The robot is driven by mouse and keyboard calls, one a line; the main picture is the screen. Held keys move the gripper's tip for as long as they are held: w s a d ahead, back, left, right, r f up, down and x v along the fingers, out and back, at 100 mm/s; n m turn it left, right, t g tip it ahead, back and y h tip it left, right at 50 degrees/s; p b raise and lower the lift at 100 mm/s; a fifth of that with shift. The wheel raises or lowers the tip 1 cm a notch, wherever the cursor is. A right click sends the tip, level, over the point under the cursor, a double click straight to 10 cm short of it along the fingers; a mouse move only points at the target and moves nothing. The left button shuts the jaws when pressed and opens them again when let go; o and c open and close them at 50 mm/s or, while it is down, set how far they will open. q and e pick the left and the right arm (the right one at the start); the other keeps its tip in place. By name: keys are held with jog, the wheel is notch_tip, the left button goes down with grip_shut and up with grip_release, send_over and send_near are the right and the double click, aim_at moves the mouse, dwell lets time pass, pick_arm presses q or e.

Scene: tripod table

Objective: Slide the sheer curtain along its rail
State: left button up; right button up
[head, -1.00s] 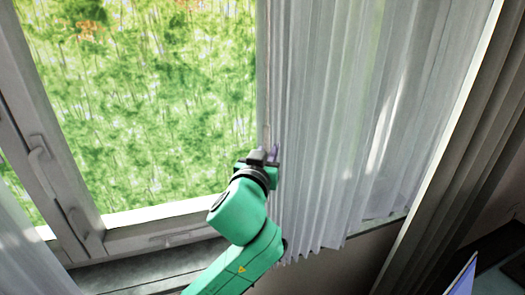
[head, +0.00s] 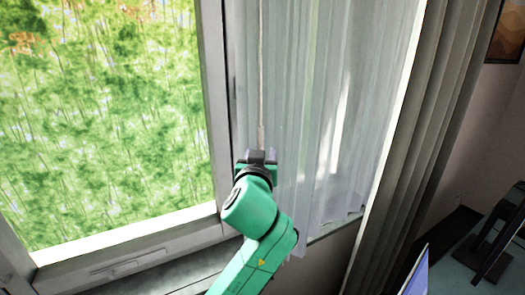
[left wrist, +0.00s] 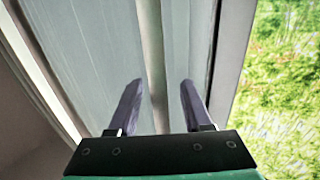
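The sheer curtain (head: 335,110) hangs in pale folds to the right of the window post. A thin beige vertical rod (head: 261,90) hangs at its left part. My left gripper (head: 262,154) is at the lower end of the visible rod, in front of the curtain. In the left wrist view the two purple fingers (left wrist: 158,105) stand apart on either side of the rod (left wrist: 152,55), with gaps visible beside it. The curtain fabric (left wrist: 90,50) shows behind and to the left there. The rail is out of view. My right gripper is not in view.
The window frame post (head: 213,90) stands left of the curtain, with bright foliage behind the glass. A sill (head: 180,275) runs below. A heavier grey drape (head: 425,140) hangs to the right. Dark furniture (head: 495,245) stands at the lower right.

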pick_arm(q)
jog(key=s+b, duration=0.5)
jog(key=s, duration=0.9)
jog(key=shift+s+a, duration=0.15)
